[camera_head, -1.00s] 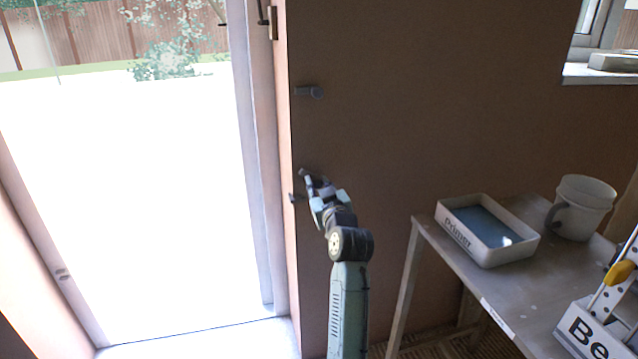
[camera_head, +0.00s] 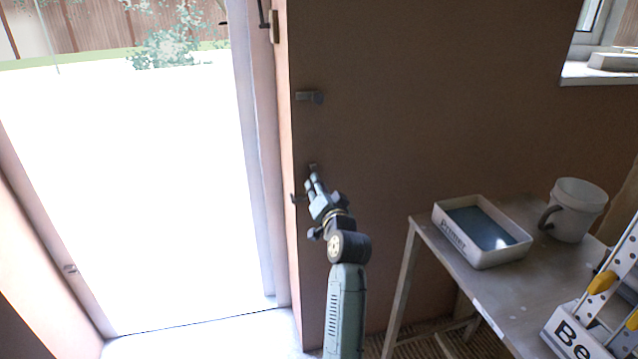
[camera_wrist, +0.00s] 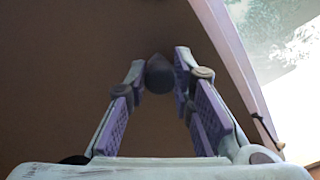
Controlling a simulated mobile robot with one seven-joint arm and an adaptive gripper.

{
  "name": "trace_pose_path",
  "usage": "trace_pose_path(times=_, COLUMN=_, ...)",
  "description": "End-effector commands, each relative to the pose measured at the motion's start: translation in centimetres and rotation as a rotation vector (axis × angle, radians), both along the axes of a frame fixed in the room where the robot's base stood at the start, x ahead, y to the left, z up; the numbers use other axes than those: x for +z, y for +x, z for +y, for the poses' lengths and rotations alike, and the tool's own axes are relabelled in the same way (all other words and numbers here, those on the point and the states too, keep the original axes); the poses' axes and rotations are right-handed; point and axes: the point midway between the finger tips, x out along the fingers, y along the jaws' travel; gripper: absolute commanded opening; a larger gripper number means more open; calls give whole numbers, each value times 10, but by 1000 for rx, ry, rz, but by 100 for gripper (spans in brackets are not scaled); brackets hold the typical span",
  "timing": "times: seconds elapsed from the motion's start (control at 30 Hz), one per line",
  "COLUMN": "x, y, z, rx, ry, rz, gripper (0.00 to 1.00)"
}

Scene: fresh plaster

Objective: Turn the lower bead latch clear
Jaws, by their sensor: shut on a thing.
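The lower bead latch (camera_head: 313,167) is a small dark fitting on the brown plaster wall beside the door opening, mostly hidden by my gripper. My gripper (camera_head: 312,179) reaches up to it, with its fingertips close to the wall. In the wrist view, the latch's dark rounded end (camera_wrist: 159,72) sits between the two fingertips of my gripper (camera_wrist: 160,66), which is shut on it. The latch's exact angle is hard to tell. The upper latch (camera_head: 310,97) is a grey bar lying about level on the wall above, clear of my gripper.
A small dark fitting (camera_head: 297,198) is at the wall edge, just left of my gripper. The bright door opening (camera_head: 130,190) is to the left.

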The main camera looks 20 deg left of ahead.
Motion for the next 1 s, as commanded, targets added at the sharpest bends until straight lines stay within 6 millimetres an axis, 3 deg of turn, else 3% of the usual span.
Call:
trace_pose_path(times=0.33, x=0, y=0, z=1, rx=1, ry=106, rz=74, gripper=0)
trace_pose_path(times=0.87, x=0, y=0, z=1, rx=1, ry=122, rz=83, gripper=0)
trace_pose_path(times=0.9, x=0, y=0, z=0, rx=1, ry=122, rz=83, gripper=25)
trace_pose_path(times=1.0, x=0, y=0, z=0, rx=1, ry=122, rz=83, gripper=31)
